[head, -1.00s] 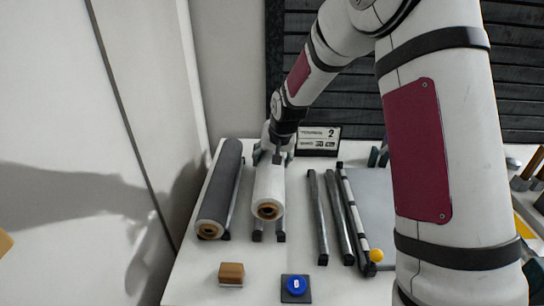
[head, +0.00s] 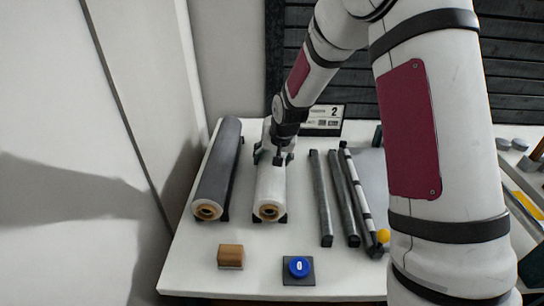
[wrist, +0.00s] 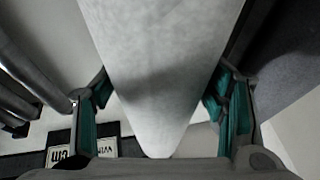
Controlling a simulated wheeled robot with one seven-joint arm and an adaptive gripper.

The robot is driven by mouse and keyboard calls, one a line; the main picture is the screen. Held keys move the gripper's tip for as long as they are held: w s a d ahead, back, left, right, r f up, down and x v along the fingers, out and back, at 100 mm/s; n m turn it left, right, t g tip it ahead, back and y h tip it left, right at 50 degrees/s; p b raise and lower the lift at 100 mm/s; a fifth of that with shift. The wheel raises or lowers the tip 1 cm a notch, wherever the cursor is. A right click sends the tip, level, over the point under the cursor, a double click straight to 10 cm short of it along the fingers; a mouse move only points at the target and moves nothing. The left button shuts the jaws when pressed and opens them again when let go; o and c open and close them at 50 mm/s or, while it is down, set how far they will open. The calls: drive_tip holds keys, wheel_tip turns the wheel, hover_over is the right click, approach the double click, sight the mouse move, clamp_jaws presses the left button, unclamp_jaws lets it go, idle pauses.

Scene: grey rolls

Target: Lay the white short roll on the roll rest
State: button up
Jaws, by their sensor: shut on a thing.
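The white short roll (head: 271,186) has a brown core at its near end. It lies lengthwise along the dark roll rest (head: 284,217), whose bar ends show at both sides of the roll's near end. The roll looks low on the bars; I cannot tell if it fully touches them. My gripper (head: 273,156) is shut on the white roll toward its far end, from above. In the wrist view the roll (wrist: 160,60) runs between the green finger pads of my gripper (wrist: 158,105).
A long grey roll (head: 217,170) lies close at the left. Empty bars (head: 321,200) and a striped rod with a yellow ball (head: 382,236) are at the right. In front are a wooden block (head: 230,256) and a blue button (head: 299,267). A sign (head: 325,118) stands behind.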

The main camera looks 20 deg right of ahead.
drive_tip(key=o, duration=1.7)
drive_tip(key=shift+c, duration=0.2)
drive_tip(key=v, duration=1.2)
drive_tip(key=s+r+n+p, duration=0.1)
drive_tip(key=s+r, duration=0.6)
drive_tip(key=s, duration=0.2)
drive_tip(key=s+r+n+p, duration=0.1)
drive_tip(key=s+r+p, duration=0.1)
drive_tip(key=s+r, duration=0.55)
drive_tip(key=s+r+n+p, duration=0.1)
drive_tip(key=s+n+p, duration=0.1)
drive_tip(key=s, duration=1.7)
drive_tip(key=shift+r+g+h, duration=0.2)
drive_tip(key=shift+g+h, duration=0.1)
drive_tip(key=shift+g, duration=0.1)
